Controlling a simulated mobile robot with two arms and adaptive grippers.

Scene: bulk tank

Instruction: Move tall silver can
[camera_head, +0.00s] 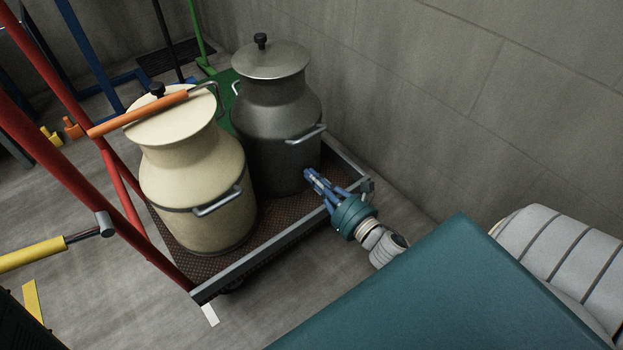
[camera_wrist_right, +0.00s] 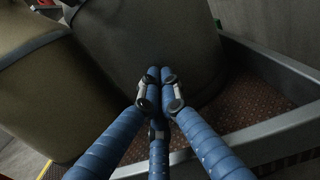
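The tall silver can (camera_head: 279,140) is a dark grey metal milk can with a lid, a black knob and side handles. It stands upright on the cart's platform (camera_head: 285,209), behind and right of a cream can. My right gripper (camera_head: 309,175) has blue fingers and reaches over the cart's front right edge, low in front of the silver can. In the right wrist view its fingertips (camera_wrist_right: 160,80) are together, in front of the can's dark lower body (camera_wrist_right: 150,45). Nothing shows between them; whether they touch the can is unclear. My left gripper is not in view.
The cream can (camera_head: 190,175) stands close beside the silver one. An orange bar (camera_head: 137,114) crosses in front of its lid. Red cart posts (camera_head: 52,155) rise at the left. A grey wall (camera_head: 420,90) stands behind and right. Open floor lies in front of the cart.

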